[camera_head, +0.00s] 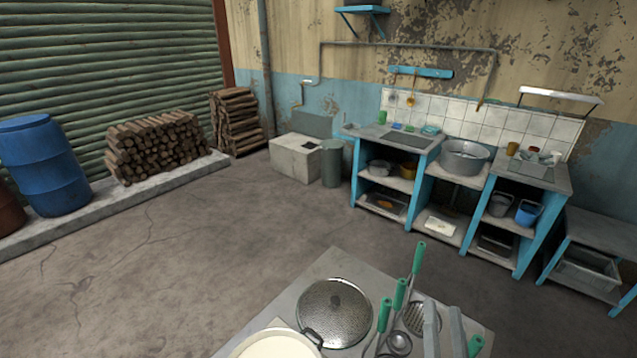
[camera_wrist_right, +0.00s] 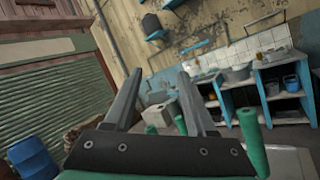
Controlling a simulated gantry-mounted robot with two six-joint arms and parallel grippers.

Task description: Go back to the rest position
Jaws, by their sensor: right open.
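My right gripper (camera_head: 443,310) is at the bottom of the head view, over the right part of a grey table (camera_head: 330,265). In the right wrist view its two fingers (camera_wrist_right: 158,75) stand apart with nothing between them. Green-handled utensils (camera_head: 400,293) are close to its left, including a ladle and a slotted skimmer (camera_head: 418,318). Green handles also show beyond the fingers in the right wrist view (camera_wrist_right: 252,140). A pan with white milk (camera_head: 275,347) is cut off at the bottom edge. My left gripper is not in view.
A round perforated metal lid or strainer (camera_head: 335,305) lies beside the milk pan. A blue-framed counter (camera_head: 435,165) with pots stands along the back wall. Stacked firewood (camera_head: 155,148) and a blue barrel (camera_head: 42,165) are at left. The floor between is clear.

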